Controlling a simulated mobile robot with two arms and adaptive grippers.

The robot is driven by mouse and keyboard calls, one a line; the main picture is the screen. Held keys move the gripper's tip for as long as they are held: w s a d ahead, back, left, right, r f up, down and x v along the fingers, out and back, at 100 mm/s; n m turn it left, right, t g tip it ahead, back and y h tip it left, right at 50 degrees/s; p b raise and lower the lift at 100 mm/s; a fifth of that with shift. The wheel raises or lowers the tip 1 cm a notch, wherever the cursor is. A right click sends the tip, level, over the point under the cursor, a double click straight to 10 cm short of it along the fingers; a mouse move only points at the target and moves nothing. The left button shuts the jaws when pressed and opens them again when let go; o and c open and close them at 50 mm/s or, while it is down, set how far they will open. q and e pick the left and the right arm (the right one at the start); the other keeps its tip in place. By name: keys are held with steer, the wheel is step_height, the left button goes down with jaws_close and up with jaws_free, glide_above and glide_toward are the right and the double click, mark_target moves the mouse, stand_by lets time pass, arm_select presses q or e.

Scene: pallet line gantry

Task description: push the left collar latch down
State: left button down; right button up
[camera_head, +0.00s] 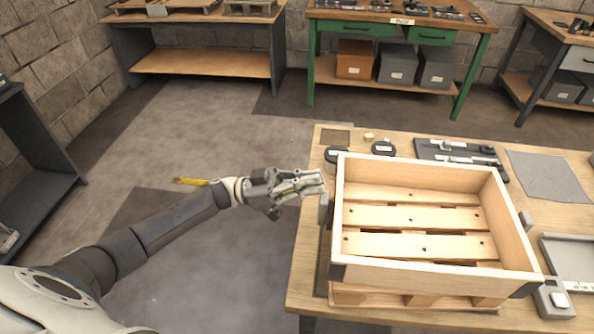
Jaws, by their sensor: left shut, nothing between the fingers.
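A wooden pallet collar (400,279) sits on a wooden pallet (415,300) on the workbench. A small dark grey latch (324,210) shows at the collar's left side. My left gripper (322,184) is shut and empty, with its fingertips just left of the collar's left wall, close to the top of the latch. I cannot tell whether the fingers touch the latch. Part of the latch may be hidden by the gripper. My right gripper is not in view.
The workbench (310,290) holds a dark tool tray (430,150), a grey mat (548,176) and a grey tray (575,262) around the collar. A round black item (384,149) lies behind it.

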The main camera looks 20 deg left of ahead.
mark_target(323, 209)
arm_select(q)
step_height(323, 209, down, 2)
stand_by(0.5)
step_height(323, 209, down, 4)
steer(key=b, duration=0.3)
steer(key=shift+s+r, duration=0.1)
